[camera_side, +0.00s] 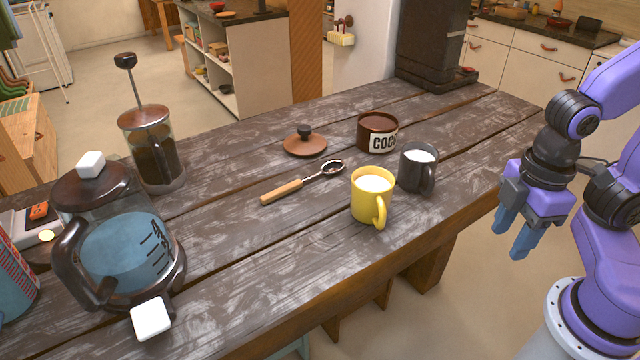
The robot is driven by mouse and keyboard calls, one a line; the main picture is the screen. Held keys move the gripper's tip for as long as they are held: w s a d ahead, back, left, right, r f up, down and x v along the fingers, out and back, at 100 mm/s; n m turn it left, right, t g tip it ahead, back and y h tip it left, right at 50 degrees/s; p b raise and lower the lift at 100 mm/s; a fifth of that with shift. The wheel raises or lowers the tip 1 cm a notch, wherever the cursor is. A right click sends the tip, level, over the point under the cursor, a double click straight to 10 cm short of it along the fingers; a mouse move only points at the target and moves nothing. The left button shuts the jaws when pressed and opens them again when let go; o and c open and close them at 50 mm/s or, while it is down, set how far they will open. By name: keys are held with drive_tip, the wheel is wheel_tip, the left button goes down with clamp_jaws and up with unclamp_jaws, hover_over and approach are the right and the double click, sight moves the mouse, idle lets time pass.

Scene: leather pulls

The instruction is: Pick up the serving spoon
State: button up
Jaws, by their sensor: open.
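The serving spoon (301,183) lies flat on the dark wooden table. Its light wooden handle points to the lower left and its metal bowl to the upper right. The bowl holds something dark. My gripper (514,236) is open and empty, with its blue fingers pointing down. It is off to the right of the table's front edge, well apart from the spoon.
A yellow mug (371,196) and a dark grey mug (418,168) stand between the spoon and my gripper. A brown cocoa pot (379,133) and its lid (304,143) are behind the spoon. A French press (152,150) and a kettle (118,240) stand left.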

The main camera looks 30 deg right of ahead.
drive_tip(key=w+a+r+n, duration=0.2)
drive_tip(key=w+a+r, duration=0.3)
drive_tip(key=w, duration=0.7)
drive_tip(key=w+a+r+n, duration=0.25)
drive_tip(key=w+a, duration=0.35)
drive_tip(key=w, duration=0.5)
drive_tip(key=w+a+r+n, duration=0.2)
drive_tip(key=w+a+r, duration=0.35)
drive_tip(key=w, duration=0.65)
hover_over(296, 182)
drive_tip(key=shift+m, duration=0.25)
drive_tip(key=f, duration=1.1)
drive_tip(key=shift+s+d+f, duration=0.2)
drive_tip(key=shift+f, duration=0.1)
drive_tip(key=shift+w+a+f, duration=0.1)
drive_tip(key=shift+w+f, duration=0.05)
drive_tip(key=shift+f, duration=1.25)
drive_tip(key=shift+w+a+f, duration=0.1)
drive_tip(key=shift+f, duration=1.25)
clamp_jaws()
